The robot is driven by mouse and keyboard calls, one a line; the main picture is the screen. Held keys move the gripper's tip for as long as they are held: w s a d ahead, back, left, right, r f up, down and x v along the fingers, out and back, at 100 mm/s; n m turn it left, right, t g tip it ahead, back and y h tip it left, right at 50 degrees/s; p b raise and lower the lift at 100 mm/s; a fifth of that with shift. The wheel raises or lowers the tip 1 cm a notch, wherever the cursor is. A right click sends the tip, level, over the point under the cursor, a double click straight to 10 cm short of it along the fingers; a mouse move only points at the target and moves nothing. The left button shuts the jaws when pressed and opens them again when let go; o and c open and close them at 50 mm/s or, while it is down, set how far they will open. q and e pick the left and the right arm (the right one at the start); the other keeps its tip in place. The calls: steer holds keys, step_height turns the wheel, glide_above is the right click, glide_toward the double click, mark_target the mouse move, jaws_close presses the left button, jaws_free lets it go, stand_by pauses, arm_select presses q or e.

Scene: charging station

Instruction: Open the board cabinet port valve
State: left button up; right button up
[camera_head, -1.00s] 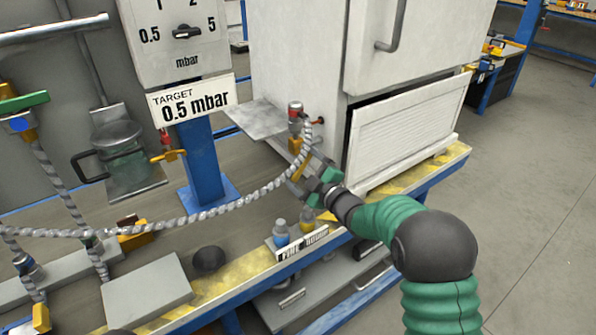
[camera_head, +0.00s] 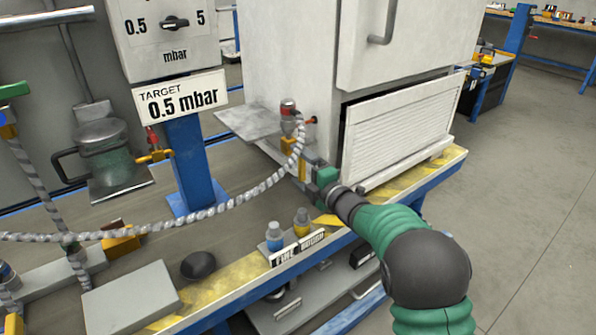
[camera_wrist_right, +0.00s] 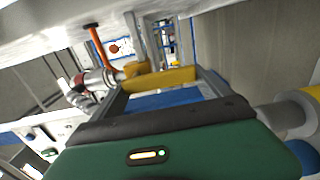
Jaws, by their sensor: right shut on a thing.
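The white board cabinet (camera_head: 285,50) stands on the bench. On its lower left side is the port valve, with a red-topped metal fitting (camera_head: 288,108) and a grey braided hose (camera_head: 240,200). The yellow valve handle (camera_wrist_right: 160,78) crosses between the fingers in the right wrist view. My right gripper (camera_head: 311,172) is at the valve, below the fitting, and shut on this handle; the fingers partly hide it in the head view. My left gripper is not in view.
A gauge board with a "TARGET 0.5 mbar" sign (camera_head: 181,98) stands left of the cabinet. A grey block (camera_head: 130,297) lies front left. Floor at right is clear.

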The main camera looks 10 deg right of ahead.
steer(key=shift+s+a+f, duration=0.1)
steer(key=shift+f, duration=0.3)
steer(key=o, duration=1.9)
steer(key=shift+r, duration=0.1)
steer(key=shift+s+d+r, duration=0.15)
steer(key=shift+s+d, duration=0.05)
steer(key=shift+s, duration=0.05)
steer(key=p+v, duration=0.5)
steer(key=v, duration=1.1)
steer(key=shift+s, duration=0.15)
